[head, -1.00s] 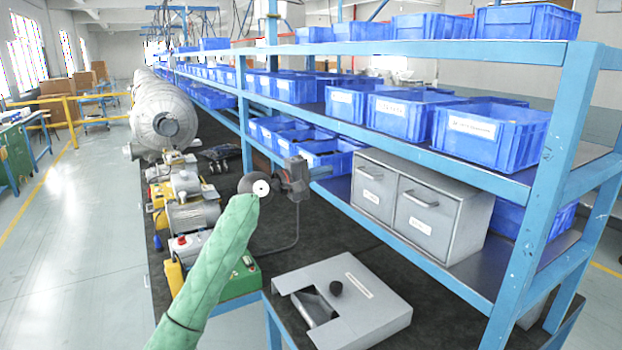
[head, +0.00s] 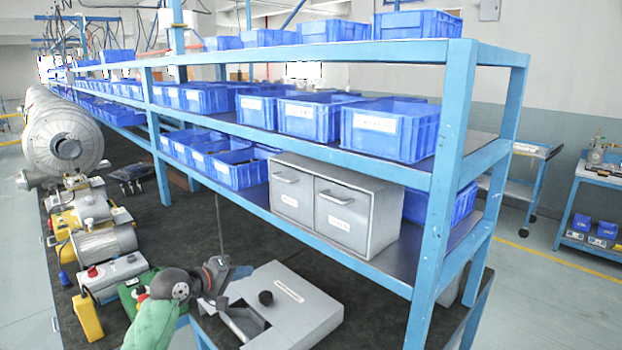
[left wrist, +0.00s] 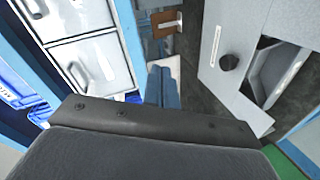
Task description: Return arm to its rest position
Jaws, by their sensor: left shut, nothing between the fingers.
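My left arm, in a green sleeve, comes in at the bottom left of the head view. Its left gripper (head: 242,271) is low, in front of the back left edge of a flat grey metal box with a black knob (head: 290,305). The bluish fingers are together and empty; they also show in the left wrist view (left wrist: 163,86). There the grey box (left wrist: 222,88) lies to the right of the fingers. I cannot tell the exact height of the gripper above the bench. My right gripper is not in view.
A blue shelf rack (head: 452,130) with blue bins (head: 390,128) and a grey two-drawer cabinet (head: 335,205) stands to the right. Its near post rises close to the grey box. Motors (head: 103,242) and a large blower (head: 62,135) line the left. The dark bench top between is mostly bare.

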